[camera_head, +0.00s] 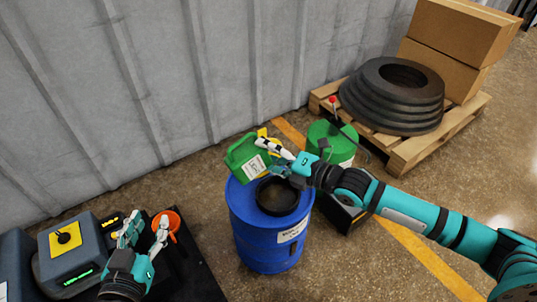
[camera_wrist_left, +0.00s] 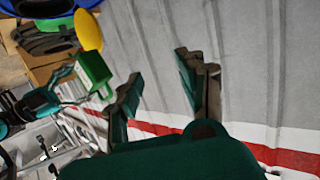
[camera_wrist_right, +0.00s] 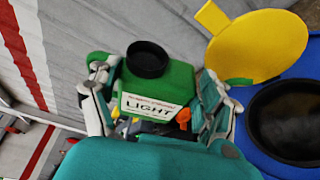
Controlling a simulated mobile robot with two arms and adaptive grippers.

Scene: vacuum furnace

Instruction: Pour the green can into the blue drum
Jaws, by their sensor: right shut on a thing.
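The green can (camera_head: 243,152) has a white label and is held in the air over the back left rim of the blue drum (camera_head: 262,240), leaning in the head view. My right gripper (camera_head: 268,153) is shut on it. In the right wrist view the can (camera_wrist_right: 168,82) sits between the fingers, black cap facing the camera, label reading "LIGHT". The drum has a dark round opening (camera_head: 280,196) and a yellow lid (camera_wrist_right: 255,45) raised beside it. No liquid shows. My left gripper (camera_head: 142,238) is open and empty, away from the drum at lower left; its fingers (camera_wrist_left: 160,90) are spread.
An orange container (camera_head: 166,222) and a grey box with a yellow panel (camera_head: 66,238) are near my left gripper. A green drum (camera_head: 330,140) stands behind my right arm. A pallet (camera_head: 408,158) holds black rings (camera_head: 393,95) and cardboard boxes (camera_head: 455,45). A ribbed wall runs behind.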

